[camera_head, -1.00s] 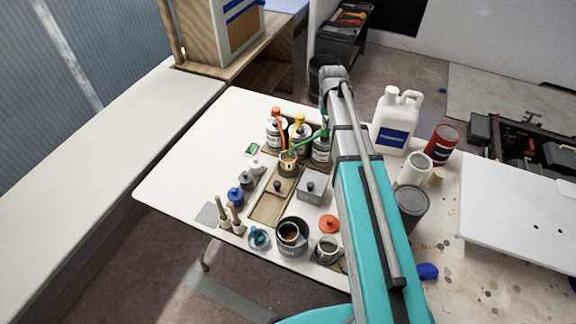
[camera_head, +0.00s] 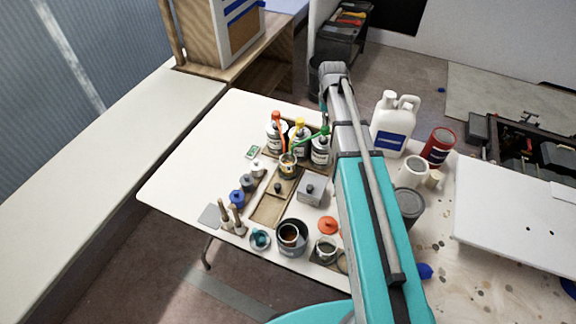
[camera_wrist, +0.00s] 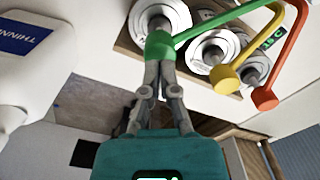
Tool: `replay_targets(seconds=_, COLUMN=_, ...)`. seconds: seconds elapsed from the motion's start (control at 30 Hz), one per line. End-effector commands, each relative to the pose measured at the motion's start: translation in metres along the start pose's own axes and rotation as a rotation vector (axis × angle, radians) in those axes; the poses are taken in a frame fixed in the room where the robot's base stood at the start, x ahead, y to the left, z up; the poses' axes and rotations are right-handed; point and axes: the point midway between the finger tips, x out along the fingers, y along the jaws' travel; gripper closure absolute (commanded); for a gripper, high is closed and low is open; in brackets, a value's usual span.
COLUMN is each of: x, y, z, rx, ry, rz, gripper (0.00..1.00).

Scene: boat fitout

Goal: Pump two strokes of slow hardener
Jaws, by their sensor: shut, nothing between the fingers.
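Three pump bottles stand in a row on the white table: one with an orange pump (camera_head: 277,118), one with a yellow pump (camera_head: 299,124) and one with a green pump (camera_head: 324,131). I cannot read which label says slow hardener. In the wrist view my gripper (camera_wrist: 158,68) is shut and empty, its fingertips at the green pump head (camera_wrist: 159,47), touching it or very close. The yellow pump (camera_wrist: 224,78) and orange pump (camera_wrist: 264,98) are to its right. A small cup (camera_head: 288,171) stands under the spout ends. My arm hides the gripper in the head view.
A white thinner jug (camera_head: 392,130) and a red can (camera_head: 438,147) stand right of my arm. A grey box (camera_head: 310,190), a dark pot (camera_head: 292,251) and small blue and grey bottles crowd the front. The table's left part is clear.

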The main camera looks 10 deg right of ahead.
Motion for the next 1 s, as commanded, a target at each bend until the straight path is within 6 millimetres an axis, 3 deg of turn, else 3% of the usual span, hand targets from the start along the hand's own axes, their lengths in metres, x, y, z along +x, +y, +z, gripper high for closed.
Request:
replay_targets(seconds=0.3, x=-0.0134, y=0.0000, z=-0.0001, rx=0.000, ry=0.000, rz=0.000, gripper=1.00)
replay_targets(seconds=1.0, x=-0.0136, y=0.0001, z=-0.0002, rx=0.000, ry=0.001, rz=0.000, gripper=1.00)
